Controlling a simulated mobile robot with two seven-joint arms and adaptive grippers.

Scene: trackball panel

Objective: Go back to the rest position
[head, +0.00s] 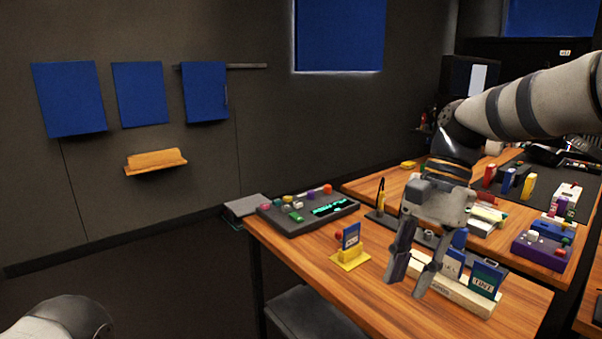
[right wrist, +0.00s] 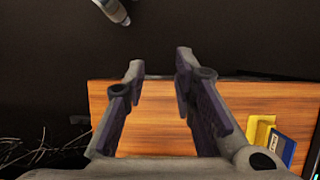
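My right gripper (head: 407,286) hangs with its fingers down over the front part of the wooden table (head: 300,262), beside the cream card rack. Its fingers are apart with nothing between them. In the right wrist view the right gripper (right wrist: 160,66) also shows two separated fingers, with bare wood and dark floor beyond. A pale rounded part of my left arm shows at the bottom left of the head view, but the left gripper is out of frame.
A yellow stand (head: 351,257) with a blue card is left of the gripper. The cream rack (head: 470,294) holding cards is close on its right. A dark button panel (head: 335,222) lies at the table's back left. The floor left of the table is open.

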